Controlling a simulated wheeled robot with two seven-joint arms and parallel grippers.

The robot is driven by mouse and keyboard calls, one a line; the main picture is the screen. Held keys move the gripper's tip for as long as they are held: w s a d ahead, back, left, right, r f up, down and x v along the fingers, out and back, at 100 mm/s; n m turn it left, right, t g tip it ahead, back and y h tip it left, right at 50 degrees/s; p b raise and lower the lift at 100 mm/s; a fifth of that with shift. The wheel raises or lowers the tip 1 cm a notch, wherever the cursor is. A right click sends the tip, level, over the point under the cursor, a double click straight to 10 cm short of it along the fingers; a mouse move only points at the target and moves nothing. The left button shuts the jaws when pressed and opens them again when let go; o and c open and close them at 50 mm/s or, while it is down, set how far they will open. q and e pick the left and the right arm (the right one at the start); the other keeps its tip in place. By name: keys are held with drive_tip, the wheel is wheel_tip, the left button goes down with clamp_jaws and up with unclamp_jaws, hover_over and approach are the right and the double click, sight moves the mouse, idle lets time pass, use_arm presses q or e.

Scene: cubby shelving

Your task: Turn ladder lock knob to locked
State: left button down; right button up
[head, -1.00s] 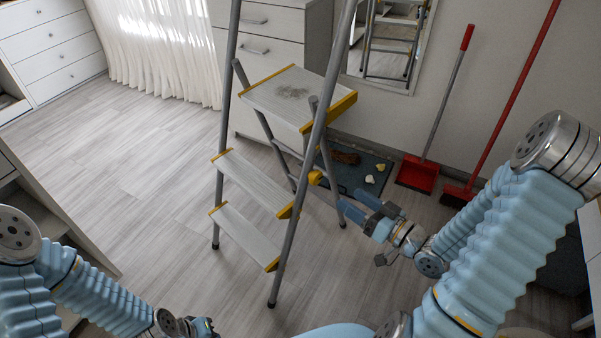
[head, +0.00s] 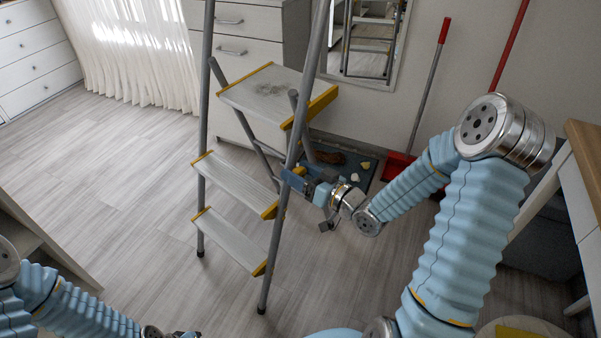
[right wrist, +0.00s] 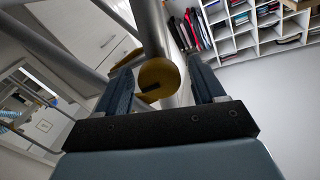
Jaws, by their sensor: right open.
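The stepladder (head: 233,184) with grey rails and yellow-edged treads stands unfolded on the floor. Its round yellow lock knob (head: 299,171) is on the right rail, partly hidden by my right gripper (head: 295,179) in the head view. In the right wrist view the knob (right wrist: 158,76) lies between the two fingers of the open right gripper (right wrist: 160,70), with a dark slot on its face pointing to the lower left. Contact with the fingers cannot be told. My left gripper (head: 183,334) barely shows at the bottom edge; its jaws are unclear.
A dark mat (head: 349,170) with small items lies behind the ladder. A white drawer unit (head: 245,40) is behind the ladder. The floor left of the ladder is clear.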

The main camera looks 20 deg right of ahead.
drive_tip(key=shift+c, duration=0.2)
clamp_jaws()
drive_tip(key=shift+f+n+b, duration=0.2)
drive_tip(key=shift+n+b, duration=0.3)
drive_tip(key=shift+b, duration=0.4)
drive_tip(key=shift+r, duration=0.25)
drive_tip(key=shift+o, duration=0.2)
unclamp_jaws()
drive_tip(key=shift+s, duration=0.15)
